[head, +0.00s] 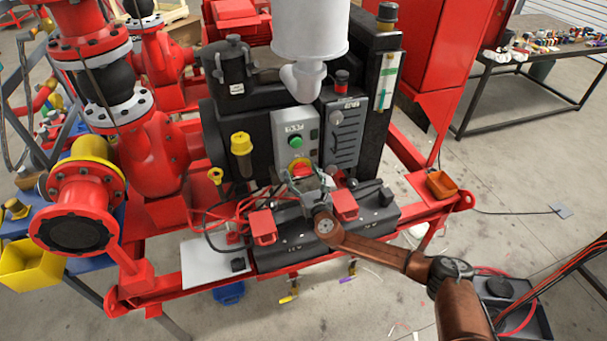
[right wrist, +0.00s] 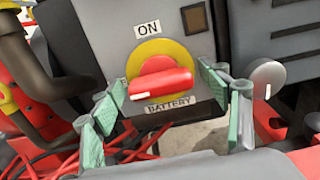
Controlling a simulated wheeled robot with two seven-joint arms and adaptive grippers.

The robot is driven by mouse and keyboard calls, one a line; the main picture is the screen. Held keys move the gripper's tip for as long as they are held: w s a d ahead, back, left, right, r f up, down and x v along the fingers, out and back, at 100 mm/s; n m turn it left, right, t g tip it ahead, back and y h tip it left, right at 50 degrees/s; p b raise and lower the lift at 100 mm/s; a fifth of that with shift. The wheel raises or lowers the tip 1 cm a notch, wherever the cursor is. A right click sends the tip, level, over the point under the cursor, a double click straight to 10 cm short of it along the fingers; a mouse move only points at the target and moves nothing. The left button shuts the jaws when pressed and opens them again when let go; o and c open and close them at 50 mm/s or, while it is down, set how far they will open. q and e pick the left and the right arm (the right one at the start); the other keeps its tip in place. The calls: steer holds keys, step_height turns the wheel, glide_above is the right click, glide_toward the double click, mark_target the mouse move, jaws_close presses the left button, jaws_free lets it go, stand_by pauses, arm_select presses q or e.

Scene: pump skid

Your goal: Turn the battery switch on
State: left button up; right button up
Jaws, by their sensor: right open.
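The battery switch is a red knob (right wrist: 160,82) on a yellow disc (right wrist: 152,52), with an "ON" label (right wrist: 147,28) above and a "BATTERY" label (right wrist: 167,104) below. Its handle lies roughly crosswise, the right end slightly higher. In the head view the switch (head: 301,167) sits low on the grey control box (head: 284,127). My right gripper (head: 309,184) is open right in front of it. In the right wrist view its green-padded fingers stand to the left and right of the knob; I cannot tell whether they touch it. My left gripper is not in view.
A green button (head: 295,141) sits above the switch. Black batteries (head: 287,240) with red terminal covers (head: 263,226) and red cables lie below it. A grey panel with a round knob (head: 337,118) stands to the right. A yellow-capped filler (head: 241,143) is to the left.

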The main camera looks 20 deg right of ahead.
steer(key=shift+c, duration=0.3)
steer(key=shift+d, duration=0.15)
steer(key=c, duration=1.1)
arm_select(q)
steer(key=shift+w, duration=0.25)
arm_select(e)
steer(key=shift+c, duration=0.2)
steer(key=shift+f+m, duration=0.1)
steer(key=shift+m, duration=0.2)
steer(key=m+b, duration=0.1)
steer(key=m, duration=0.3)
steer(key=shift+f, duration=0.1)
steer(key=m, duration=0.4)
steer(key=shift+b, duration=0.4)
steer(key=m, duration=0.4)
steer(key=shift+m, duration=0.3)
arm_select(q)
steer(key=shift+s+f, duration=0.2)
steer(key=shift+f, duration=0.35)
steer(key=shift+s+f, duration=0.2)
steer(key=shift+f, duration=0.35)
arm_select(e)
steer(key=m, duration=0.4)
steer(key=shift+m, duration=0.3)
